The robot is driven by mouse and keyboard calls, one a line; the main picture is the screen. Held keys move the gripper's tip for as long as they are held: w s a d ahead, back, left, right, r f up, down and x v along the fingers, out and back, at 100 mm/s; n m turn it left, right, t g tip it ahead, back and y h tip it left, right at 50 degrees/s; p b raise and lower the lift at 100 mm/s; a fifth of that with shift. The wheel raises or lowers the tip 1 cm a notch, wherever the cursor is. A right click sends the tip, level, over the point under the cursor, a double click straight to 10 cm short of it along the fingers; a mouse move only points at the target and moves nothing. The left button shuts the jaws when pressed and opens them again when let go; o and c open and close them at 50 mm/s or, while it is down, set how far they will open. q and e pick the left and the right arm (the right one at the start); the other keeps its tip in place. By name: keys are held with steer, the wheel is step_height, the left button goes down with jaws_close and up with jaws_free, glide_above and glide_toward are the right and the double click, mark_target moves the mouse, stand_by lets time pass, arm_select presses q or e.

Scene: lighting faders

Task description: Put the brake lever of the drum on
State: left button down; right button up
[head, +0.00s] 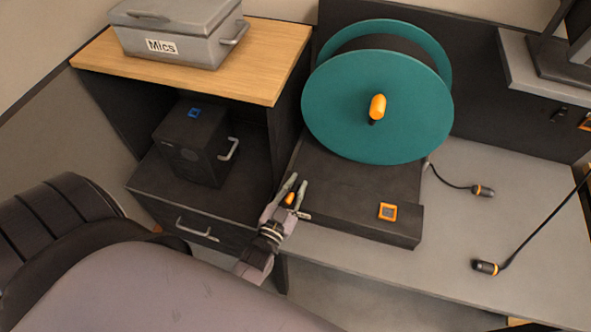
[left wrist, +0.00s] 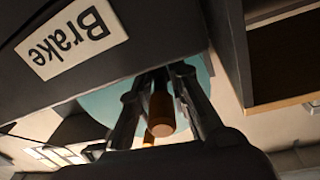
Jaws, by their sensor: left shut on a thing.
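The teal drum (head: 370,120) stands on a dark base (head: 355,190) on the desk, with an orange crank knob (head: 377,106) on its face. The orange brake lever (head: 289,199) is at the base's front left corner. My left gripper (head: 298,181) is there, shut on the lever, with one finger on each side. In the left wrist view the lever's rounded orange end (left wrist: 160,117) shows between the fingers, beside the upside-down "Brake" label (left wrist: 72,40) on the base. The fingers hide part of the lever, and its exact angle is hard to tell. My right gripper is not in view.
An orange-framed square (head: 388,211) is on the base's front right. Microphones (head: 484,267) lie on the desk to the right. At left, a wooden-topped cabinet (head: 262,70) carries a grey Mics case (head: 190,45); a dark box (head: 195,145) stands on its lower shelf.

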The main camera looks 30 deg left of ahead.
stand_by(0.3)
arm_select(q)
steer(key=c, duration=1.6)
jaws_free()
steer(key=shift+o, duration=0.2)
steer(key=s+d, duration=0.1)
steer(key=s, duration=1.1)
steer(key=shift+d, duration=0.2)
steer(key=shift+a, duration=0.1)
